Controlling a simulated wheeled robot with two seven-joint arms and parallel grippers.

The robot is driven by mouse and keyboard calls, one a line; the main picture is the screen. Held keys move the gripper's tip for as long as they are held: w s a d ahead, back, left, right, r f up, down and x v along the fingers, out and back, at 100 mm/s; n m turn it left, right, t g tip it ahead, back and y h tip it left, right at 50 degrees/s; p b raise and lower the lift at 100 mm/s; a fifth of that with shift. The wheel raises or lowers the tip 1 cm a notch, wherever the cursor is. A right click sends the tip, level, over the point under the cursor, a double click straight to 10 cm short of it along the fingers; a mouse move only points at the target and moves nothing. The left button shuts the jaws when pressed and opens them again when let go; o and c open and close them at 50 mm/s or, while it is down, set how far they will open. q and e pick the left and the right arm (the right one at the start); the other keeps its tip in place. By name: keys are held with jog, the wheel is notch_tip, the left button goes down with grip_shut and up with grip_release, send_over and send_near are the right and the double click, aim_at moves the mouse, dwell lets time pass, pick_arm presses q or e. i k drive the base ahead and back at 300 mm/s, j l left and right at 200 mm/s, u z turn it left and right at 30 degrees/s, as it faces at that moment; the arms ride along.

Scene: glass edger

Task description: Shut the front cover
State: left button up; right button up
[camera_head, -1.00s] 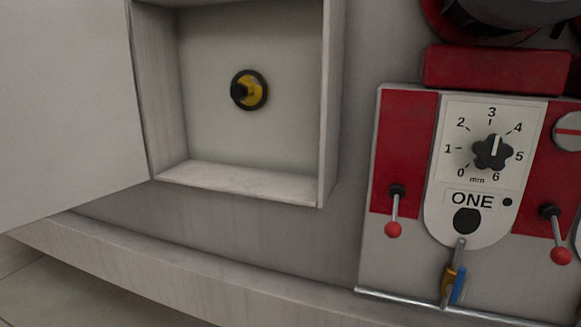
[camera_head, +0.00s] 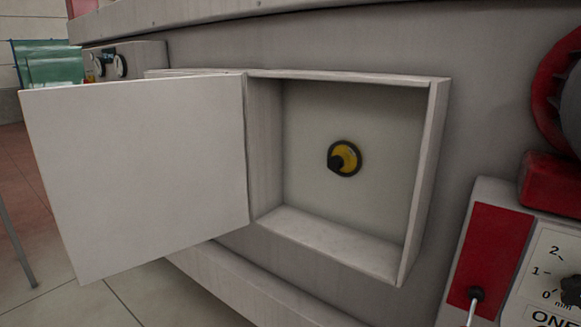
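The front cover (camera_head: 140,170) is a flat, light grey square panel. It stands open, swung out to the left of a shallow square box recess (camera_head: 425,170) on the machine's front. Its hinge side is along the recess's left edge. Inside the recess, a yellow and black round knob (camera_head: 345,158) sits on the back wall. Neither of my grippers shows in the head view.
To the right is a red and grey control panel (camera_head: 492,255) with a lever (camera_head: 475,295) and a dial plate. A red block (camera_head: 550,185) and a round red part stand above it. Tiled floor (camera_head: 150,295) lies below left. A small knob panel (camera_head: 120,62) is behind the cover.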

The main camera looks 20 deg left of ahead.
aim_at(133, 173)
jog(key=k+l+z, duration=0.15)
jog(key=k, duration=0.5)
jog(key=j+z, duration=0.15)
jog(key=z, duration=0.25)
jog(key=j+z, duration=0.2)
jog(key=z, duration=0.15)
jog(key=j+z, duration=0.2)
jog(key=z, duration=0.2)
jog(key=j+z, duration=0.15)
jog(key=z, duration=0.2)
jog(key=k+j, duration=0.15)
jog(key=j, duration=0.4)
jog(key=k+j, duration=0.1)
jog(key=j, duration=0.45)
jog(key=k+j, duration=0.15)
jog(key=j, duration=0.45)
jog(key=k+j, duration=0.1)
jog(key=j, duration=0.45)
jog(key=k+j, duration=0.15)
jog(key=j, duration=0.4)
jog(key=k+j, duration=0.1)
jog(key=j, duration=0.45)
jog(key=k+j, duration=0.15)
jog(key=j, duration=0.45)
jog(key=k+j, duration=0.1)
jog(key=j, duration=0.45)
